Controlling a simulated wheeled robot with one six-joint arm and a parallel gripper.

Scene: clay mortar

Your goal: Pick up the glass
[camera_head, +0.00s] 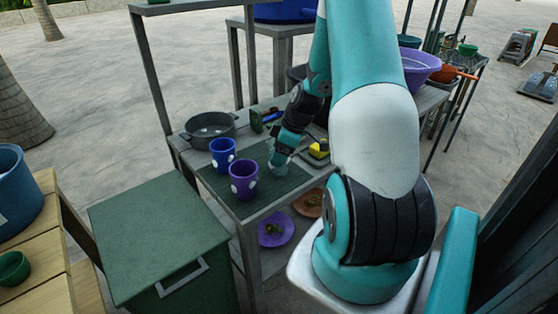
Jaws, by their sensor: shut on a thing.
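My gripper (279,160) is low over the dark green mat (222,188) on the metal table, at the mat's far right part. It is shut on a small, pale, see-through thing that looks like the glass (277,155). The glass is small and partly hidden by the gripper, and I cannot tell whether it touches the mat. A purple cup (244,182) with white spots stands on the mat to the left of my gripper. A blue cup (222,156) with white spots stands behind it.
A grey pot (210,129) stands at the table's back left. A yellow sponge (319,149) lies just right of my gripper. Purple (276,229) and orange (308,203) plates sit on the shelf below. A green bin (160,230) stands at the front left.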

